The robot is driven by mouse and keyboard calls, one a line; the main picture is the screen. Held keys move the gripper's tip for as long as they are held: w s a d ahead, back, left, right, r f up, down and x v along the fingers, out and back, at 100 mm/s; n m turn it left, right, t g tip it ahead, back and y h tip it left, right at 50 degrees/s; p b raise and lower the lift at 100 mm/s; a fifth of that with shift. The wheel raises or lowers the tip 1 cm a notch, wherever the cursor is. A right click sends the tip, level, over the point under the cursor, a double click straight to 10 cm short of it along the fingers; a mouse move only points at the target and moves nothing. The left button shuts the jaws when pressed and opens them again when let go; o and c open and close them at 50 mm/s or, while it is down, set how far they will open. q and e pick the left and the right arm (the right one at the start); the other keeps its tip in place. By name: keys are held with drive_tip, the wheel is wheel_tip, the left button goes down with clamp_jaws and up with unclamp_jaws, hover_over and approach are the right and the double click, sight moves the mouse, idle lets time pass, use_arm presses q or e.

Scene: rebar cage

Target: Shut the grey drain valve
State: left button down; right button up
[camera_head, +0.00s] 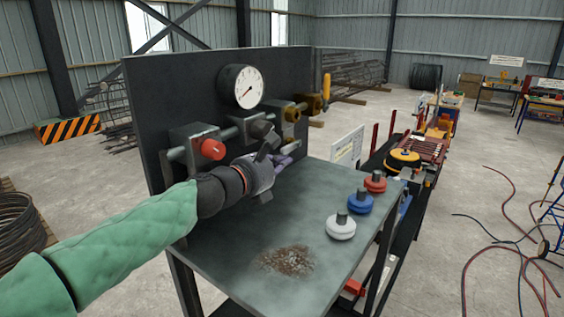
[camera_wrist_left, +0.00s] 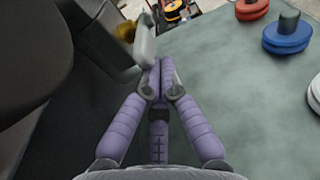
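The grey drain valve (camera_head: 262,127) sits in the middle of the pipe row on the dark upright panel. Its short handle hangs down towards my left gripper. In the left wrist view a pale grey handle (camera_wrist_left: 143,42) stands just beyond and left of my purple fingertips. My left gripper (camera_head: 284,163) is in front of the panel, below and slightly right of the valve, above the bench. In the wrist view its fingers (camera_wrist_left: 160,72) are brought together with nothing visible between them. I cannot tell whether they touch the handle. My right gripper is out of view.
A red-knobbed valve (camera_head: 212,149) is left, a brass valve (camera_head: 291,113) with a yellow handle (camera_head: 326,87) right, and a gauge (camera_head: 241,87) above. White (camera_head: 341,227), blue (camera_head: 360,203) and red (camera_head: 375,183) knobbed pieces stand on the bench (camera_head: 225,248). The bench front is mostly clear.

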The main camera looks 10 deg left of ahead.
use_arm(q)
drive_tip(key=v, duration=1.2)
